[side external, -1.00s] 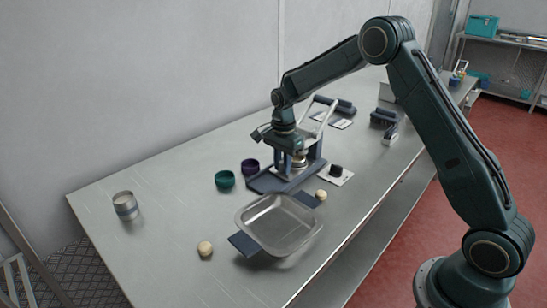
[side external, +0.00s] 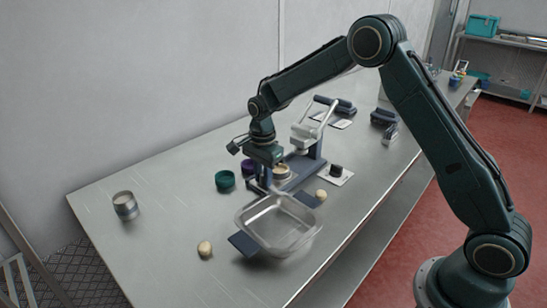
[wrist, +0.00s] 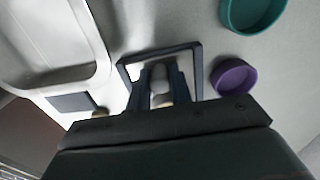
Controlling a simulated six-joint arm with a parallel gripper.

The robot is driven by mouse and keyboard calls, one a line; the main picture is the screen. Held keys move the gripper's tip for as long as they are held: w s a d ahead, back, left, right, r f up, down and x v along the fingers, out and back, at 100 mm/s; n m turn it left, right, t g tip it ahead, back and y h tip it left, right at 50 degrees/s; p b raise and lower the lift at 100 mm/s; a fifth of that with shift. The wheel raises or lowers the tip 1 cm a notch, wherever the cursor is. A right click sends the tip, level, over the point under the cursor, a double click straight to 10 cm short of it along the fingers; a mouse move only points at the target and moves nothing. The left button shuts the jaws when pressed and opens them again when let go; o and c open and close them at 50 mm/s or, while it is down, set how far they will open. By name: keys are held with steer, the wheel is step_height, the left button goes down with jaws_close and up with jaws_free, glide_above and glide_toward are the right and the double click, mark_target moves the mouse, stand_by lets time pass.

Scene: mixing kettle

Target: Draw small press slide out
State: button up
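The small press (side external: 306,138) stands mid-table, with a pale lever frame and a dark blue base. A round pale piece (side external: 282,170) sits low at its front. The dark slide's open rectangular frame (wrist: 198,68) shows in the wrist view, projecting toward the left of the press in the side view. My gripper (side external: 262,186) points down at this frame, left of the press. In the wrist view my fingertips (wrist: 160,82) appear within the frame's outline. Whether they touch it or are closed is unclear. My gripper hides part of the slide in the side view.
A metal pan (side external: 279,226) with dark handles stands close in front. Teal (side external: 225,180) and purple (side external: 249,167) cups are close to the left. Dough balls (side external: 205,248) (side external: 321,195) lie near the pan. A metal cup (side external: 125,205) stands far left, with clear table between.

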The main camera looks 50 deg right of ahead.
steer(key=o, duration=0.3)
steer(key=shift+o, duration=0.2)
steer(key=shift+r, duration=3.55)
steer(key=shift+r, duration=0.1)
step_height(320, 180, up, 7)
